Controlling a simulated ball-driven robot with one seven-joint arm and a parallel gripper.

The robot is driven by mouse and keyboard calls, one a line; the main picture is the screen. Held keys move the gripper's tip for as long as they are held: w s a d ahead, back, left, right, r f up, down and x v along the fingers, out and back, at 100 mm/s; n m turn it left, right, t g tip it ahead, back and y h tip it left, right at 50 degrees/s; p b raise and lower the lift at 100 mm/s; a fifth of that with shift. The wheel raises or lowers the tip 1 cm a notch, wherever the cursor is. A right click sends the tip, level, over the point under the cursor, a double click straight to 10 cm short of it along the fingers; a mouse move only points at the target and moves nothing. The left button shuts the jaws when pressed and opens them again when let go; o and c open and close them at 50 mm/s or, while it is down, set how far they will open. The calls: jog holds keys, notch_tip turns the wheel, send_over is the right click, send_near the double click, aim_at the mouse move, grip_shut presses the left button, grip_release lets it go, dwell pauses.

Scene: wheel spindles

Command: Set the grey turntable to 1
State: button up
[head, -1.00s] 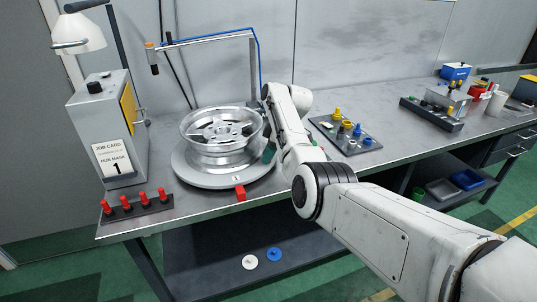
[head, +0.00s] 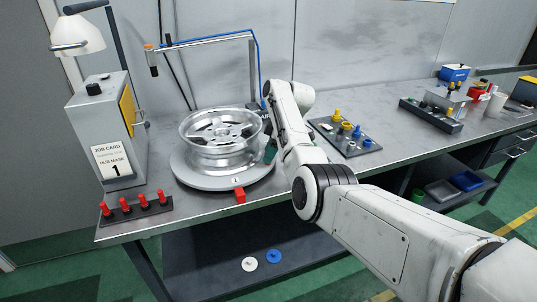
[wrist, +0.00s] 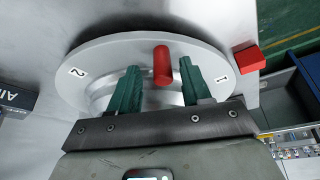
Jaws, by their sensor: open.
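The grey turntable (head: 190,176) is a round disc on the bench with a silver wheel rim (head: 215,158) on it. Its label 1 (head: 236,180) is close beside the red block (head: 240,195) at the edge, slightly off in line with it. In the wrist view, the turntable (wrist: 120,50) shows label 2 (wrist: 77,72) at left and label 1 (wrist: 222,79) at right, near the red block (wrist: 249,60). My gripper (wrist: 159,68) is open, its green fingers on either side of a red peg (wrist: 162,65), with gaps visible. In the head view my arm hides the peg.
A grey box with a job card reading HUB MASK 1 (head: 115,165) stands at left. A rack of red pegs (head: 135,208) is at the front left. A tray of coloured knobs (head: 345,136) lies right of my arm. A lamp (head: 77,35) hangs upper left.

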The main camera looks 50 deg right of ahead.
jog(key=v, duration=0.9)
jog(key=shift+r, duration=0.15)
